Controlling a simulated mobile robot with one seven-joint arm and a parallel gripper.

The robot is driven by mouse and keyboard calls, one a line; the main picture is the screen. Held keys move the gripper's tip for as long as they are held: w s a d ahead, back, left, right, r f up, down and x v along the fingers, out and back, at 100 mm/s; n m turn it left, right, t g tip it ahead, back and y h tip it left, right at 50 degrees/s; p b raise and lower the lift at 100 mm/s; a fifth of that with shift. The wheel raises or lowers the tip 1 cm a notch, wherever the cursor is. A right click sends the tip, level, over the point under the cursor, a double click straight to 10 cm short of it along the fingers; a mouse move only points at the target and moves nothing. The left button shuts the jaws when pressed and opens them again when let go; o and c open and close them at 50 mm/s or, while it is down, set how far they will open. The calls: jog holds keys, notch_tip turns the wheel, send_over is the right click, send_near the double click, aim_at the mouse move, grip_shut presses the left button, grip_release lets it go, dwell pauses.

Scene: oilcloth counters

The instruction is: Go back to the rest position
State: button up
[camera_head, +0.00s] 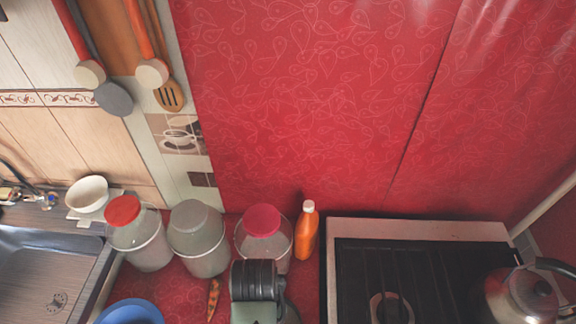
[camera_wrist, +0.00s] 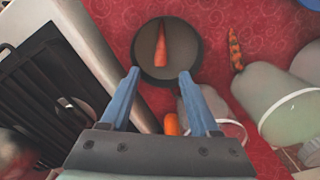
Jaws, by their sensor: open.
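My gripper (camera_wrist: 159,74) shows in the wrist view with its two blue fingers spread wide apart and nothing between the tips. Past the fingertips, a dark round bowl or pan (camera_wrist: 185,72) rests on the red counter with an orange carrot (camera_wrist: 161,45) lying in it. The fingertips appear above the bowl's near edge; I cannot tell the height. In the head view, a dark ribbed part of my arm shows at the bottom middle. The gripper fingers and the bowl cannot be made out there.
Lidded containers (camera_head: 198,240) and an orange bottle (camera_head: 306,232) line the wall. A stove (camera_head: 420,232) with a kettle (camera_head: 515,295) is right; a sink (camera_head: 50,265) and white bowl (camera_head: 87,194) are left. A blue bowl (camera_head: 130,312) and speckled orange item (camera_head: 213,298) lie in front.

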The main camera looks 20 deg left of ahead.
jog(key=w+r+t+y, duration=0.2)
jog(key=w+r+t, duration=0.5)
jog(key=w+r, duration=0.8)
jog(key=w+d+r+n+t, duration=0.1)
jog(key=w+r+t, duration=0.2)
jog(key=r, duration=0.4)
jog(key=w+d+r+t, duration=0.1)
jog(key=w+r+t, duration=0.2)
jog(key=r, duration=0.4)
jog(key=s+d+r+n+t, duration=0.1)
jog(key=s+d+r+t, duration=0.2)
jog(key=r, duration=0.7)
jog(key=s+d+r+t+b, duration=0.15)
jog(key=r+t, duration=0.25)
jog(key=r, duration=0.6)
jog(key=s+d+r+n+t, duration=0.1)
jog(key=s+d+r+t, duration=0.2)
jog(key=r, duration=0.7)
jog(key=s+d+r+t+h, duration=0.2)
jog(key=s+r+t, duration=0.2)
jog(key=s+r, duration=0.2)
jog(key=shift+d+r, duration=0.15)
jog(key=shift+r, duration=0.55)
